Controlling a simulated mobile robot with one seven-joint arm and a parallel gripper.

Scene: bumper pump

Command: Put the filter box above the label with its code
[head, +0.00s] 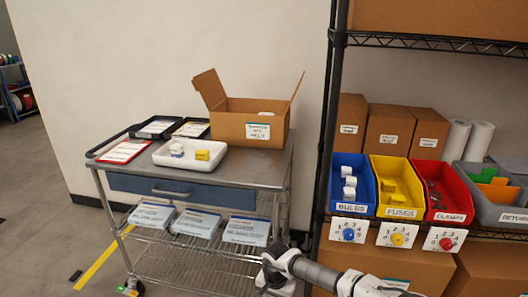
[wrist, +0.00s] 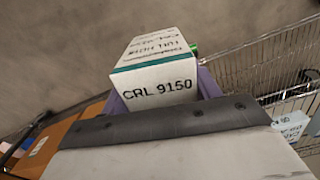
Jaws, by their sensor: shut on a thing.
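The filter box (wrist: 155,85) is a white carton with a teal stripe, seen in the wrist view. The code CRL 9150 is printed on its face towards the camera, and upside-down print shows on another face. My gripper (wrist: 160,96) has purple fingers on either side of the box and is shut on it, holding it over the floor near wire racking. In the head view my arm shows at the bottom, but I cannot make out the gripper or box there. A white surface with small upside-down print (wrist: 292,123) lies at the wrist view's right; I cannot read its code.
A metal cart (head: 262,170) holds an open carton (head: 240,118), a white tray (head: 160,157) and clipboards. White packs (head: 198,222) lie on its wire shelf. A rack at right holds blue (head: 350,205), yellow (head: 400,208) and red (head: 449,213) bins.

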